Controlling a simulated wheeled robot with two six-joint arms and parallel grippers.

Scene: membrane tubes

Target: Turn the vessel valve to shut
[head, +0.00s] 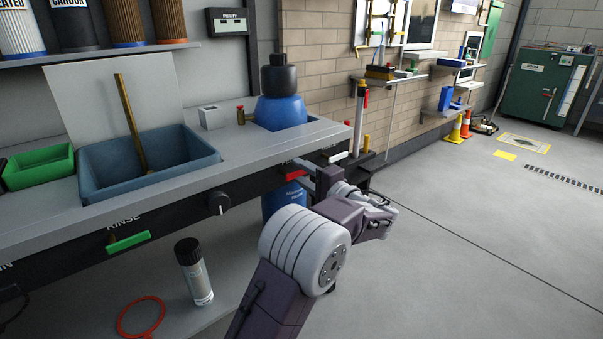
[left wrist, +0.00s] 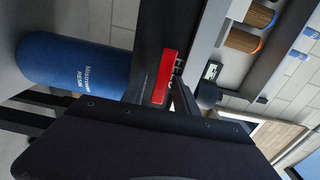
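The vessel is a blue bottle (head: 281,112) with a black cap, set through the bench; its lower body also shows in the left wrist view (left wrist: 75,65). A red valve handle (head: 294,175) is on the dark front panel below the bench edge, beside the vessel. It shows in the left wrist view as a red bar (left wrist: 164,77). My left gripper (head: 304,176) is at the red handle, its fingers apart and pointing at the panel. Whether a finger touches the handle cannot be told. My right gripper is not in view.
The bench carries a blue basin (head: 205,165) with a rod and a green tray (head: 40,168). A black knob (head: 218,202) sticks out of the panel. A spray can (head: 193,272) and a red ring (head: 141,317) are below. The floor to the right is open.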

